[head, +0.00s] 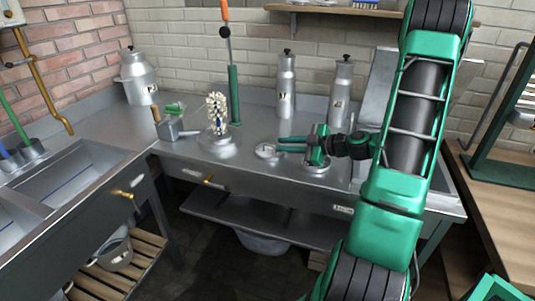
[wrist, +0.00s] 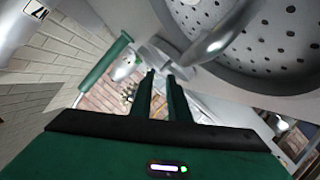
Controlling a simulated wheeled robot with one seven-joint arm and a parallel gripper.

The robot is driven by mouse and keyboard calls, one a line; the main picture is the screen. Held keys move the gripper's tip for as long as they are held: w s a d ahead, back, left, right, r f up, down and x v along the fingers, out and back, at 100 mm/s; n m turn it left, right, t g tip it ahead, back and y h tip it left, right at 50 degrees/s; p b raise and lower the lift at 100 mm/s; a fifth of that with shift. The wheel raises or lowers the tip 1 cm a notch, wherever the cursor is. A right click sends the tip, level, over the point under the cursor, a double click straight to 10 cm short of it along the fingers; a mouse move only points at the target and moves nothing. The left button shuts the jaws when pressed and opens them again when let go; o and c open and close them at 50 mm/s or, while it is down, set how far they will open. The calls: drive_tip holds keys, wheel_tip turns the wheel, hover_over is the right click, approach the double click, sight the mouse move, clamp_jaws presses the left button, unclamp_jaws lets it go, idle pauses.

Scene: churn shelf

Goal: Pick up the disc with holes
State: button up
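The disc with holes (wrist: 275,42) fills the upper right of the wrist view, a pale metal round with rows of dark holes, cut off by the frame. A bright curved metal rod (wrist: 215,42) crosses in front of it; I cannot tell whether it is the disc's handle. My gripper (wrist: 163,77) has two dark green fingers apart with nothing held between them. In the head view my gripper (head: 279,144) points left, low over the counter. Round metal pieces lie by its fingertips (head: 266,151) and under its body (head: 316,168); holes are too small to tell there.
The metal counter (head: 215,172) bears a round-based stand with a pale knobbly top (head: 217,110), a green post (head: 235,95) and a grey box (head: 172,129). Milk cans (head: 286,85) (head: 341,90) stand behind my gripper. A large churn (head: 137,78) stands far left.

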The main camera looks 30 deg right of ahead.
sight(273, 146)
drive_tip(key=shift+x, duration=2.7)
drive_tip(key=shift+f, duration=0.1)
clamp_jaws()
